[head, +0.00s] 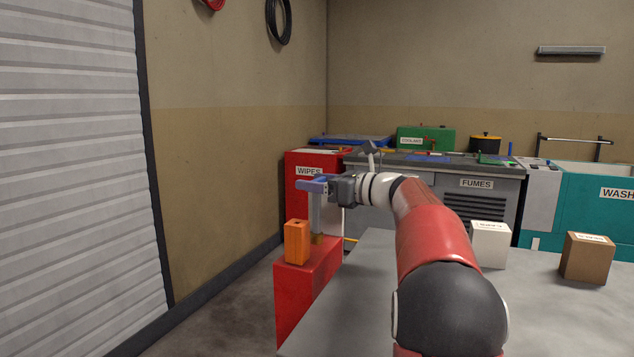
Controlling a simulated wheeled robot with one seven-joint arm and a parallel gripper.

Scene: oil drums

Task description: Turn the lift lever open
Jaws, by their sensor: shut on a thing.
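The lift lever (316,214) shows as a pale grey upright bar. It rises from a brass-coloured base (317,239) on top of a red cabinet (308,285), beside an orange box (297,242). My gripper (322,186) reaches in from the right at the lever's upper end and is shut on it. A blue piece (311,185) lies across the top of the bar; I cannot tell whether it belongs to the lever. The bar looks about upright. The exact contact of the fingers is too small to see.
A grey table (380,315) fills the front, with a white box (489,244) and a brown box (587,258) on it. Behind stand a red wipes cabinet (300,160), a grey fumes bench (490,205) and a teal wash unit (590,215). The floor left of the red cabinet is clear.

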